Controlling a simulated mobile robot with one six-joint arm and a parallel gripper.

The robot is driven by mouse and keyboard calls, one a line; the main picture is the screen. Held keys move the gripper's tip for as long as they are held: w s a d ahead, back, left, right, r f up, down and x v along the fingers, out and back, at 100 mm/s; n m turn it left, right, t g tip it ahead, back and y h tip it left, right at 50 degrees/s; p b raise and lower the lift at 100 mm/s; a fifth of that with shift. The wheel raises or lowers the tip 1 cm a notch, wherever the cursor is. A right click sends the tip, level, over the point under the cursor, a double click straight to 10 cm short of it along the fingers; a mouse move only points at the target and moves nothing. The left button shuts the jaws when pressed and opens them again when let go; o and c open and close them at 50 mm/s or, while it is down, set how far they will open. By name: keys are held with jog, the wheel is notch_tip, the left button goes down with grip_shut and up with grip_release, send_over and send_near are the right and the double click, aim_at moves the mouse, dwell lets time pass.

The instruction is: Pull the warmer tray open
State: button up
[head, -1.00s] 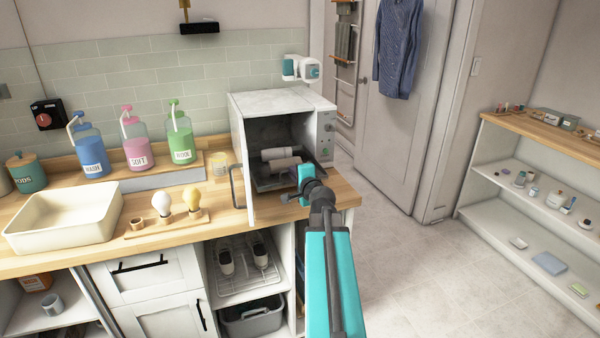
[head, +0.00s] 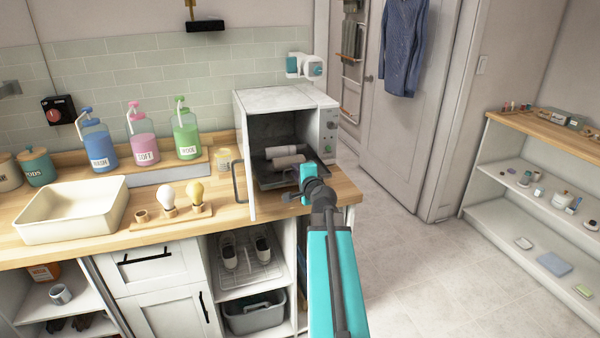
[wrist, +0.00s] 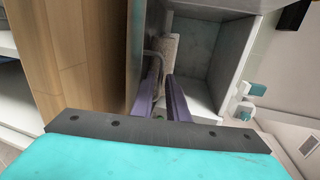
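The warmer (head: 285,98) is a white box on the counter with its front open. Its dark tray (head: 264,181) sits inside, low down, bearing rolled pale towels (head: 286,159). My gripper (head: 297,192) is at the front right of the tray, and my arm hides part of the tray's front edge. In the wrist view, the two purple fingers (wrist: 163,88) point into the warmer with a narrow gap between them. A grey bar (wrist: 152,54) and a towel (wrist: 168,48) show near their tips. I cannot tell whether the fingers grip the bar.
The warmer's door (head: 239,182) with its handle stands swung open at the left. A cream basin (head: 70,222), a bulb holder (head: 170,218) and pump bottles (head: 140,145) stand farther left on the wooden counter. Open floor (head: 410,245) lies to the right.

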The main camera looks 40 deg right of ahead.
jog(key=shift+a, duration=0.1)
jog(key=shift+v, duration=1.45)
jog(key=b, duration=0.2)
jog(key=shift+w+f+b, duration=0.15)
jog(key=shift+w+b, duration=0.05)
jog(key=shift+b, duration=0.15)
jog(key=b, duration=0.5)
jog(key=shift+s+a+r, duration=0.1)
jog(key=shift+s+r, duration=0.1)
jog(key=shift+s, duration=0.05)
jog(key=b, duration=0.5)
jog(key=shift+s+a, duration=0.2)
jog(key=shift+s, duration=0.2)
jog(key=s+b, duration=0.1)
jog(key=b, duration=0.3)
jog(key=shift+s+a, duration=0.1)
jog(key=shift+a, duration=0.05)
jog(key=b+v, duration=0.8)
jog(key=b, duration=0.1)
jog(key=shift+s+r, duration=0.2)
